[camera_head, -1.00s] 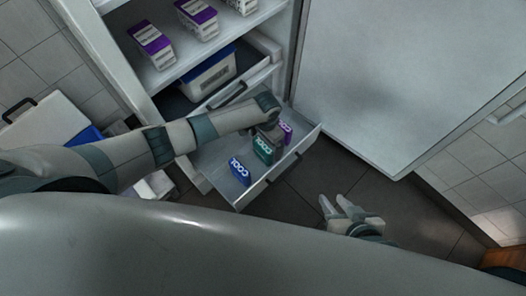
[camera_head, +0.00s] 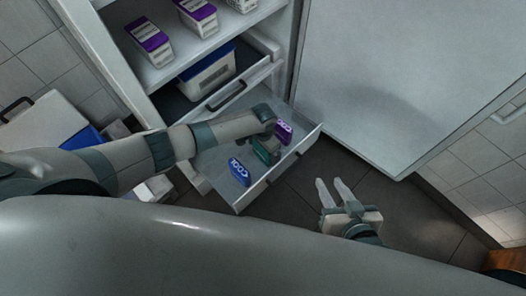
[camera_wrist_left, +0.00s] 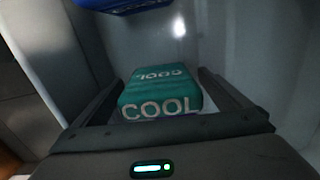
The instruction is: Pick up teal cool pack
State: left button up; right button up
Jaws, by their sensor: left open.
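The teal cool pack (camera_head: 262,156) lies in the open drawer (camera_head: 213,165), between a blue and a purple pack. My left gripper (camera_head: 266,146) reaches down over it and hides part of it. In the left wrist view the teal pack (camera_wrist_left: 160,92), lettered COOL, sits between the two fingers of my left gripper (camera_wrist_left: 165,100). The fingers are open, one at each side of it; whether they touch it is unclear. My right gripper (camera_head: 334,194) is open and empty, out over the floor right of the drawer.
The blue cool pack (camera_head: 239,171) lies left of the teal one, the purple cool pack (camera_head: 284,132) to its right. Drawer walls surround them. The open fridge door (camera_head: 375,80) stands at right.

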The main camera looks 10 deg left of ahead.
dwell(0.4)
pick_arm(q)
jog(key=c, duration=1.4)
jog(key=shift+r, duration=0.2)
jog(key=shift+r, duration=0.4)
jog(key=shift+r+p, duration=0.55)
jog(key=shift+r, duration=0.25)
notch_tip(320, 180, up, 7)
jog(key=shift+r+p, duration=0.2)
jog(key=shift+p, duration=0.85)
pick_arm(e)
jog(key=s+d+f+g+h, duration=0.1)
jog(key=s+d+f+g, duration=0.2)
jog(key=s+d+g, duration=0.1)
jog(key=shift+f+h, duration=0.15)
jog(key=shift+h, duration=0.25)
